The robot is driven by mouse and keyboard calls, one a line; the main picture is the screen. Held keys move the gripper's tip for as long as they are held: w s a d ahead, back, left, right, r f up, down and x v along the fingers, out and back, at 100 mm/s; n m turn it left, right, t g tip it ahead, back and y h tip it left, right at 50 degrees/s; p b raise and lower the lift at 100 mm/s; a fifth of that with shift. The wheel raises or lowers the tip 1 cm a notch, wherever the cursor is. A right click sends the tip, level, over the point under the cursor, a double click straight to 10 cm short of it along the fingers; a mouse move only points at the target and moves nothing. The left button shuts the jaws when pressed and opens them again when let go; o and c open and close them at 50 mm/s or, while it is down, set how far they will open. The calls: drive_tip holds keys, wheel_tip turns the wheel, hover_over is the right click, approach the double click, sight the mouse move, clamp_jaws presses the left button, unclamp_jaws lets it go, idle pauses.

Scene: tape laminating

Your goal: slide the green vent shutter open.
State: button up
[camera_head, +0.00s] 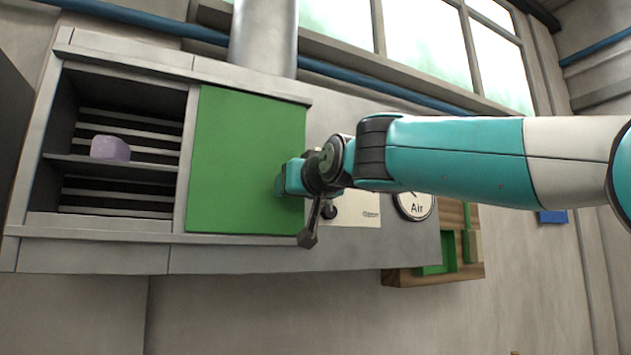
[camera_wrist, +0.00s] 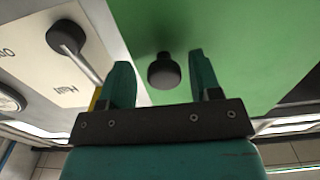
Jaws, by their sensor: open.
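The green vent shutter (camera_head: 225,160) is a flat upright panel covering the right part of a grey vent housing. My gripper (camera_head: 282,180) is at the shutter's right edge in the head view. In the wrist view the green panel (camera_wrist: 235,40) fills the middle and right. A dark round knob (camera_wrist: 164,72) on it sits between my two spread teal fingers, with gaps on both sides. I cannot tell how deep the knob is between them. The knob is hidden in the head view.
A purple object (camera_head: 110,148) stands on the shelf in the uncovered left opening. Right of the shutter are a pale plate (camera_head: 355,210) with a dark lever (camera_head: 310,232) and a round Air gauge (camera_head: 416,205). A wooden block unit (camera_head: 440,275) hangs lower right.

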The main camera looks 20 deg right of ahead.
drive_tip(key=s+d+b, duration=0.3)
drive_tip(key=s+b, duration=0.2)
drive_tip(key=s, duration=1.1)
drive_tip(key=shift+s+d+b, duration=0.15)
drive_tip(key=shift+s+b, duration=0.1)
drive_tip(key=shift+b, duration=0.1)
drive_tip(key=a+f+n+g+y, duration=0.15)
drive_tip(key=f+g, duration=0.25)
drive_tip(key=f, duration=0.8)
drive_tip(key=a+f+n+g+h, duration=0.15)
drive_tip(key=f+g, duration=0.25)
drive_tip(key=f, duration=0.9)
drive_tip(key=s+d+f+n+g, duration=0.1)
drive_tip(key=s+f+g, duration=0.8)
drive_tip(key=s+f, duration=0.9)
wheel_tip(320, 180, down, 4)
drive_tip(key=shift+s+d+f+n+g+y, duration=0.2)
drive_tip(key=shift+s+d+n+g+y, duration=0.1)
drive_tip(key=shift+n+y, duration=0.1)
